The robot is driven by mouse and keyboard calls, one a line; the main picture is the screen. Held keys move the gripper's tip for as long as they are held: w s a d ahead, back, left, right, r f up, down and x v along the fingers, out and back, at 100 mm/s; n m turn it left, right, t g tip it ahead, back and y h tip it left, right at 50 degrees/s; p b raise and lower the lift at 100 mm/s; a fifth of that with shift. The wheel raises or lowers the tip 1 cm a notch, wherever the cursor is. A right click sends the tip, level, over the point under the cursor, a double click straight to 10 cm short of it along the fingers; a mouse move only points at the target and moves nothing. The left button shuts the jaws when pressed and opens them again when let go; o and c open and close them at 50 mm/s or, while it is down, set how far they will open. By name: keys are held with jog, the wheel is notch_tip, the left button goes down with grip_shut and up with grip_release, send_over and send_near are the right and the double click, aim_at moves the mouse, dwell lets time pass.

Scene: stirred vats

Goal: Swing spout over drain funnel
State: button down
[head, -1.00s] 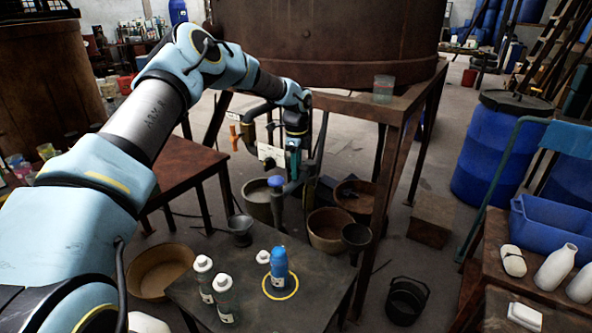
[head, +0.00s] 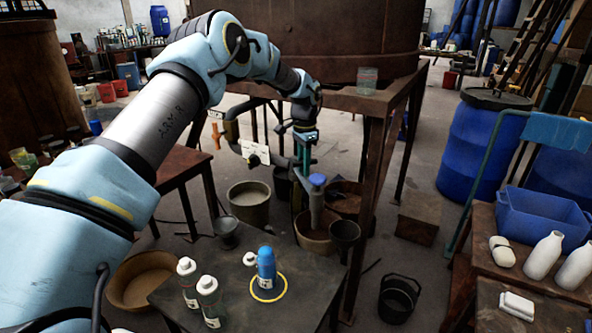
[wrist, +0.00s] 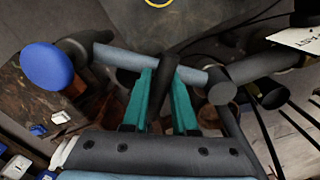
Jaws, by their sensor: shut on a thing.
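The grey spout (head: 316,203) with a blue cap (head: 317,180) hangs downward from a swing pipe in the head view. Its lower end appears in front of a tan tub and just left of a dark funnel (head: 345,233). A second, grey funnel (head: 227,230) is further left. My gripper (head: 305,162) is beside the spout, to its upper left. In the wrist view, my teal fingers (wrist: 160,92) are closed around a dark handle (wrist: 164,82) on the spout's pipe (wrist: 125,62). The blue cap (wrist: 48,66) shows at left there. The spout's outlet is hidden.
A table (head: 225,275) in front holds white-capped bottles (head: 207,300) and a blue bottle (head: 266,266) inside a yellow ring. Tubs (head: 249,204) stand below the pipework. A rusty stand (head: 372,185) rises right of the spout. A black bucket (head: 398,300) is on the floor.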

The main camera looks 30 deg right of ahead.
jog(key=d+n, duration=0.2)
jog(key=n, duration=0.1)
jog(key=shift+s+d, duration=0.1)
jog(key=shift+d, duration=0.05)
jog(key=shift+d+n, duration=0.95)
jog(key=shift+n, duration=0.25)
jog(key=shift+w+d+n, duration=0.3)
jog(key=shift+d+n, duration=0.3)
jog(key=shift+n, duration=0.25)
jog(key=shift+w+d+n, duration=0.25)
jog(key=shift+d+n, duration=0.3)
jog(key=shift+n, duration=0.3)
jog(key=shift+d, duration=0.1)
jog(key=c, duration=0.8)
grip_release()
jog(key=shift+c, duration=0.2)
notch_tip(320, 180, up, 11)
jog(key=b, duration=0.1)
send_over(315, 162)
jog(key=w+d, duration=0.3)
jog(key=d, duration=0.1)
jog(key=shift+s+a+f, duration=0.1)
jog(key=shift+s+a, duration=0.05)
jog(key=shift+s, duration=0.1)
